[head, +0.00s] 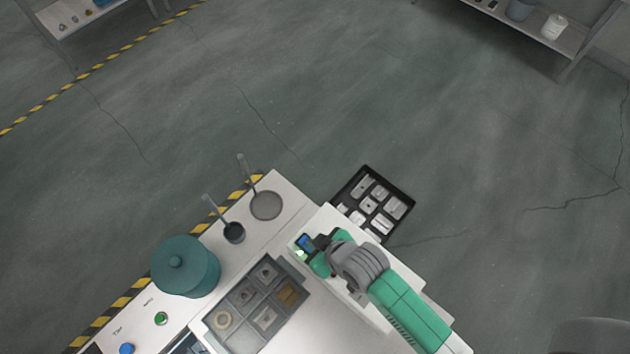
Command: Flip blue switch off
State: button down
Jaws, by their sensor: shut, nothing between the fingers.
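A small blue part (304,240) shows on the white housing at the end of my arm, with a bright green spot just below it. It is too small to tell whether it is the blue switch or which way it is set. My gripper (309,247) points down at this spot, close to the blue part; I cannot tell whether they touch. Its fingers are shut and empty, and partly hidden by my wrist. A round blue knob (126,348) sits on the front panel at the lower left, far from my gripper.
A green button (161,318) is beside the blue knob. A teal lidded pot (185,267), a dark cup (234,233) and a round mesh strainer (266,206) stand on the white bench. A grey compartment tray (240,345) holds parts. A black tray (400,222) is at the right.

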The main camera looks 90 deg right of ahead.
jog(key=shift+f, duration=0.25)
jog(key=shift+f, duration=0.1)
jog(key=shift+s+a+f+b, duration=0.1)
jog(key=shift+a+f+b, duration=0.05)
jog(key=shift+f+b, duration=0.45)
jog(key=shift+r, duration=0.4)
jog(key=shift+r+t+h+p, duration=0.3)
jog(key=shift+r+p, duration=0.45)
jog(key=shift+p, duration=0.3)
